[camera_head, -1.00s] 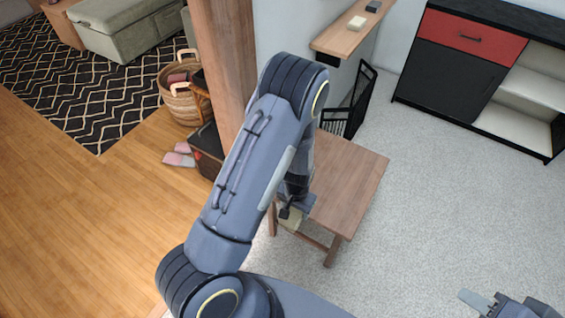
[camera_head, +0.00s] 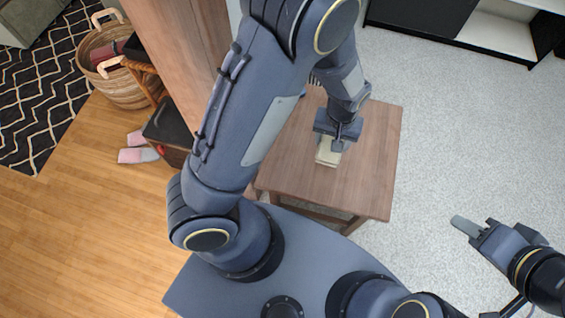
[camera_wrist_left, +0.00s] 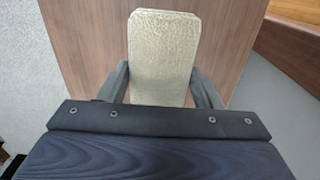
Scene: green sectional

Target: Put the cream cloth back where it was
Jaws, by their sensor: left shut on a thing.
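The cream cloth (camera_head: 327,156) is a small, pale, folded block over the wooden table (camera_head: 290,170). My left gripper (camera_head: 336,144) is shut on it from above. In the left wrist view the cloth (camera_wrist_left: 163,60) stands out between the two fingers (camera_wrist_left: 160,85), with the brown wooden surface (camera_wrist_left: 85,45) behind it. I cannot tell whether the cloth touches the tabletop. My right gripper (camera_head: 466,227) is at the lower right, away from the table, and its finger gap cannot be made out.
A wooden post (camera_head: 170,50) stands left of the table. Beyond it are a wicker basket (camera_head: 120,85), a dark box (camera_head: 170,128) and pink slippers (camera_head: 138,148). A black and white cabinet (camera_head: 480,25) stands at the far right. The rest of the visible tabletop is clear.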

